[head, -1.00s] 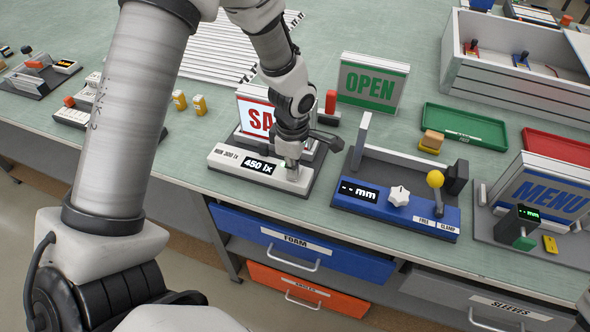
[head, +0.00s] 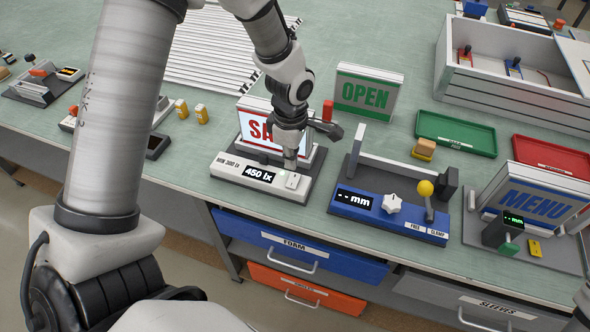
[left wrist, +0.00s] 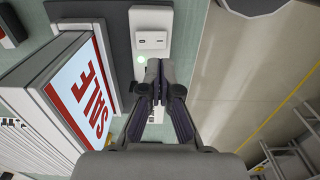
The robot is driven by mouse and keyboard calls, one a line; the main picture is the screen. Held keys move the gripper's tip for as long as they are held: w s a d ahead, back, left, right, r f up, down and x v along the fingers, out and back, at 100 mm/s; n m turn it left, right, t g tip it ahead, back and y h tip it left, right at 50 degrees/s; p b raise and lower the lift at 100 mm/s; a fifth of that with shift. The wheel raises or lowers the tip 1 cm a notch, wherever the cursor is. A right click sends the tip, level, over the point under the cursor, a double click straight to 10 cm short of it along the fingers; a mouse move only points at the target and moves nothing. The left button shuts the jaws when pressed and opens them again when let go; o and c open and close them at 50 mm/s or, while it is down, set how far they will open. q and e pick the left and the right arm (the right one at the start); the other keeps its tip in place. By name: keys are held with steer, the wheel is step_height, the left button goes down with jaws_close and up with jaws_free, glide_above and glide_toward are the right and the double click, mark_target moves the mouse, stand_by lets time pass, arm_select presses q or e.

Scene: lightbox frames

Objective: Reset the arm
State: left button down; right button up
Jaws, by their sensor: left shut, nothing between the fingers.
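My left gripper (head: 290,166) is shut and empty. In the head view it points down at the right end of a white light meter unit (head: 223,170) whose display reads 450 lx. In the left wrist view the closed fingers (left wrist: 158,68) lie close to a small white switch plate (left wrist: 151,39) on that unit. I cannot tell whether the fingertips touch it. Behind the unit stands a lit sign (head: 252,122) with red letters, partly hidden by my left arm. My right gripper is not in view.
Right of the unit is a blue gauge (head: 345,212) with a white knob and yellow-topped lever. An OPEN sign (head: 365,93), a green tray (head: 456,133), a red tray (head: 552,155) and a MENU sign (head: 542,197) stand beyond. Drawers, including blue FOAM (head: 340,262), sit below the table edge.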

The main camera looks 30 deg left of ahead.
arm_select(q)
steer(key=shift+f, duration=0.15)
steer(key=s+d+f+m+g+b, duration=0.15)
steer(key=s+f+m, duration=0.35)
steer(key=s+f, duration=0.75)
steer(key=s+d+f+m+g+b, duration=0.1)
steer(key=s+d+f+m+g, duration=0.3)
steer(key=s+f, duration=0.8)
steer(key=w+m+t, duration=0.1)
steer(key=m, duration=0.2)
steer(key=w+a+m+t, duration=0.1)
steer(key=m+t, duration=0.1)
steer(key=m, duration=0.2)
steer(key=w+r+m+t, duration=0.1)
steer(key=m+t, duration=0.1)
steer(key=m, duration=0.2)
steer(key=shift+w+a+t, duration=0.25)
steer(key=shift+w, duration=0.05)
